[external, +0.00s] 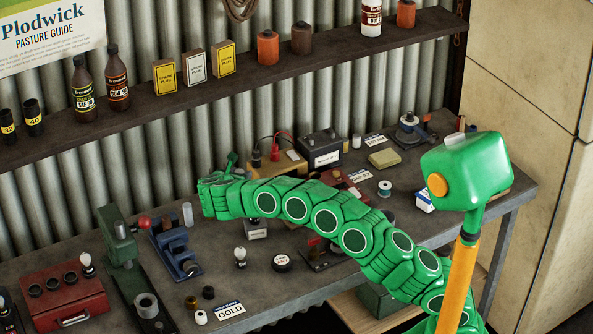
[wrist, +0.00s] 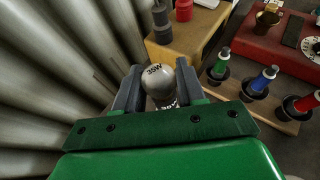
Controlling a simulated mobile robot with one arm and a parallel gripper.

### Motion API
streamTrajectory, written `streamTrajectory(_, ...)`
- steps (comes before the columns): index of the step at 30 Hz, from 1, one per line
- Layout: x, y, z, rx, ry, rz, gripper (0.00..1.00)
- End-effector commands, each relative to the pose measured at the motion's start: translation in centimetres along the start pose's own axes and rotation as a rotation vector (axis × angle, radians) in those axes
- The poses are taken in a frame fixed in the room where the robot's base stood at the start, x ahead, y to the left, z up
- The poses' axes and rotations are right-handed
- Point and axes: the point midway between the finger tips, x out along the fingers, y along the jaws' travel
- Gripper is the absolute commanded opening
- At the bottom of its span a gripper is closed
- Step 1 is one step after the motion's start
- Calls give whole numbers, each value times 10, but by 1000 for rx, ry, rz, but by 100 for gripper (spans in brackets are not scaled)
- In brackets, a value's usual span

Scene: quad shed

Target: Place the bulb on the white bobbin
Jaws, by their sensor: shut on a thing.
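My gripper (wrist: 158,88) is shut on a grey bulb (wrist: 160,78) marked "35W", held between the two dark fingers in the wrist view. In the external view my gripper (external: 220,178) is raised at the back of the bench near the corrugated wall, and the held bulb cannot be made out there. A small white bobbin-like piece (external: 200,317) stands at the bench front beside the GOLD label. Another pale spool (external: 385,187) with a teal centre stands on the right part of the bench. I cannot tell which is the white bobbin.
Other bulbs stand on the bench (external: 240,256) and on a red box (external: 88,264). A blue vice-like tool (external: 176,250), a green press (external: 122,252) and a black battery (external: 321,149) are nearby. A shelf (external: 150,106) with bottles runs above. Some grey bench is bare at front centre.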

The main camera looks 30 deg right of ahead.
Motion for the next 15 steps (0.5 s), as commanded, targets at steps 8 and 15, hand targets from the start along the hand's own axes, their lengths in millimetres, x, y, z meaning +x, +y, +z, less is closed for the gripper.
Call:
streamTrajectory(8, 12, 2, -25, -4, -1, -2, 9)
streamTrajectory(15, 14, 3, -31, 0, 0, -1, 9)
